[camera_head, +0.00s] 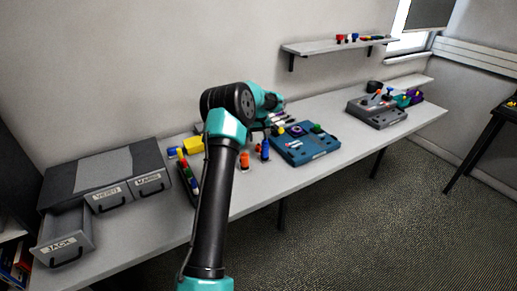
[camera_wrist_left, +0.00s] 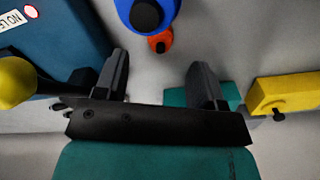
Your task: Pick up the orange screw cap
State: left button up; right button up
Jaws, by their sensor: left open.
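An orange cap (camera_head: 244,160) stands on the table beside a blue one (camera_head: 265,150) in the head view, just right of my left forearm. In the left wrist view an orange piece with a dark centre (camera_wrist_left: 160,43) shows beyond the fingertips, between their lines and partly covered by a larger blue piece with a black knob (camera_wrist_left: 146,14). My left gripper (camera_wrist_left: 160,78) is open with nothing between its fingers. In the head view its end is partly hidden behind my wrist. My right gripper is not in view.
A blue box with coloured knobs (camera_head: 308,151) lies to the right, with a grey box (camera_head: 376,112) farther along. A rack of coloured pieces (camera_head: 187,178) and a yellow block (camera_head: 193,145) lie left of my arm. A grey drawer unit (camera_head: 80,168) has its JACK drawer open. A shelf (camera_head: 330,46) hangs above.

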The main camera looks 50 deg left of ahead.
aim_at(258, 145)
pick_arm(q)
jog(key=shift+a+f, duration=0.1)
jog(key=shift+f, duration=2.5)
jog(key=c, duration=1.1)
jog(key=shift+o, duration=0.2)
jog(key=shift+r, duration=0.1)
notch_tip(258, 145, up, 10)
jog(key=shift+f, duration=0.1)
